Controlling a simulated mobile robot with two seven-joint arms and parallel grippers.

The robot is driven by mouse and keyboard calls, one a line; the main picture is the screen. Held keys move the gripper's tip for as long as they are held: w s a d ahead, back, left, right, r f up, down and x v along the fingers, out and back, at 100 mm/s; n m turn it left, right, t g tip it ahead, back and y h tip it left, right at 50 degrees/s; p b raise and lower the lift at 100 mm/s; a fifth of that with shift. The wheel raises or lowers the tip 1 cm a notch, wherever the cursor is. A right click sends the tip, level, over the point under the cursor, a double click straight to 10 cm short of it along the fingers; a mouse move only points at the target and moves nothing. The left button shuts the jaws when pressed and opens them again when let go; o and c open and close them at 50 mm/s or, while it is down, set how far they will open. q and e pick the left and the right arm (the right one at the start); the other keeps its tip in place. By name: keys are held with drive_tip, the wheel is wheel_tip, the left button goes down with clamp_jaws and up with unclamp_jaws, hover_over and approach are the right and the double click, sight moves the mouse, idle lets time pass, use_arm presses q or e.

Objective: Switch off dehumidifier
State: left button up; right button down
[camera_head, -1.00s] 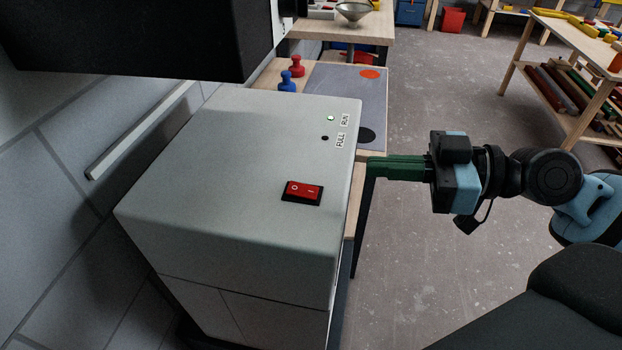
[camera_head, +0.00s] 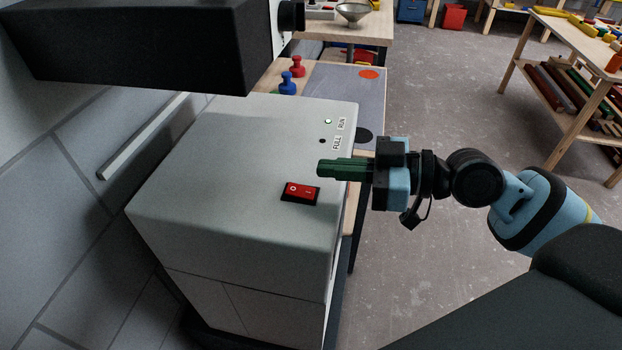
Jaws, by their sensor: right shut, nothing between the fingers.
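The dehumidifier (camera_head: 220,170) is a pale grey box with a flat top. A red rocker switch (camera_head: 300,192) in a black frame sits near its right edge, marked O on the left and I on the right. My right gripper (camera_head: 320,168) has green fingers, shut and empty, pointing left. Its tips are over the top's right part, just behind and right of the switch, and look apart from it. My left gripper is out of view.
A dark box-like body (camera_head: 130,60) overhangs the upper left. Behind the dehumidifier, a wooden bench holds a grey mat (camera_head: 345,90) and red and blue knobbed pieces (camera_head: 287,84). A wooden shelf table (camera_head: 560,60) stands at the far right. The floor between is clear.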

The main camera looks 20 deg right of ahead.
sight(309, 193)
drive_tip(key=x, duration=0.1)
drive_tip(key=r+p+x, duration=0.1)
drive_tip(key=x, duration=0.1)
drive_tip(key=shift+w+a+f, duration=0.1)
drive_tip(key=shift+w+a, duration=0.05)
drive_tip(key=shift+a, duration=0.2)
drive_tip(key=f, duration=0.4)
drive_tip(key=shift+w+a, duration=0.15)
drive_tip(key=shift+a, duration=0.05)
drive_tip(key=shift+f, duration=0.3)
